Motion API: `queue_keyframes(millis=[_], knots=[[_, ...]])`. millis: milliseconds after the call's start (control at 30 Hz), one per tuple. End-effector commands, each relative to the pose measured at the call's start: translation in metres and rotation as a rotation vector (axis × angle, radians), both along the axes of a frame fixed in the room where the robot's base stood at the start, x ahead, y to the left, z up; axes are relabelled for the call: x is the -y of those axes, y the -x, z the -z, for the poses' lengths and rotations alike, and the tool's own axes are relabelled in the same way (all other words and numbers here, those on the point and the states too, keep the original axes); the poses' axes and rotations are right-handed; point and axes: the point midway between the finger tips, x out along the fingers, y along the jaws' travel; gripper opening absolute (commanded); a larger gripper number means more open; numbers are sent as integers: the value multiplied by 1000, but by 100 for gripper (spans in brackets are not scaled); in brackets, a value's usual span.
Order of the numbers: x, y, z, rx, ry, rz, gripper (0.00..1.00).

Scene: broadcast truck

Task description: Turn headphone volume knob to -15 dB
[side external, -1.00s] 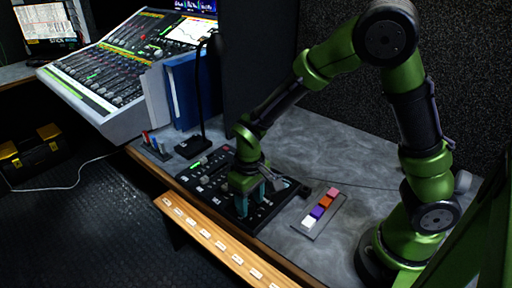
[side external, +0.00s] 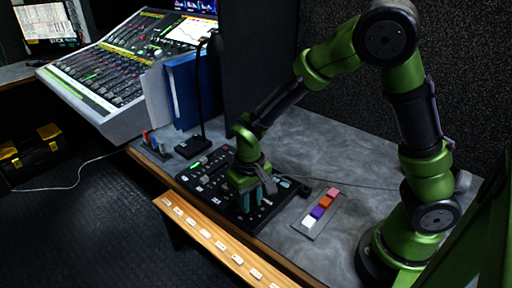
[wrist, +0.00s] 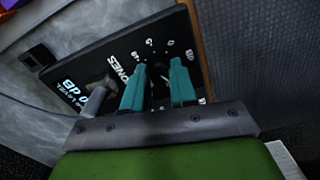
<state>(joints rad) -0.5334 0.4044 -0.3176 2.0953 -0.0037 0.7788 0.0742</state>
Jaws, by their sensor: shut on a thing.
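My gripper (side external: 257,199) points down at the right part of the black control panel (side external: 205,187). In the wrist view its two teal fingers (wrist: 158,70) reach down to the panel (wrist: 98,50) beside the white "PHONES" lettering and are shut on the headphone volume knob. The knob is mostly hidden between the fingers, and its pointer cannot be read. White scale marks show around and beyond the fingertips. Larger "dB" lettering shows at the panel's left in the wrist view, too cropped to read a value.
A small tray with coloured blocks (side external: 318,212) lies right of the panel. A gooseneck stand (side external: 193,146) and blue binders (side external: 190,90) stand behind it. A wooden strip with white labels (side external: 215,241) runs along the desk front. The desk (side external: 350,150) behind is clear.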

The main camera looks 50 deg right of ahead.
Motion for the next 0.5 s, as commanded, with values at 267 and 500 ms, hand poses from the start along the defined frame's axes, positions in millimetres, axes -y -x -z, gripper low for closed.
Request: queue_keyframes(millis=[267,500], knots=[[0,0,-1,0,-1,258,0],[0,0,-1,1,-2,487,0]])
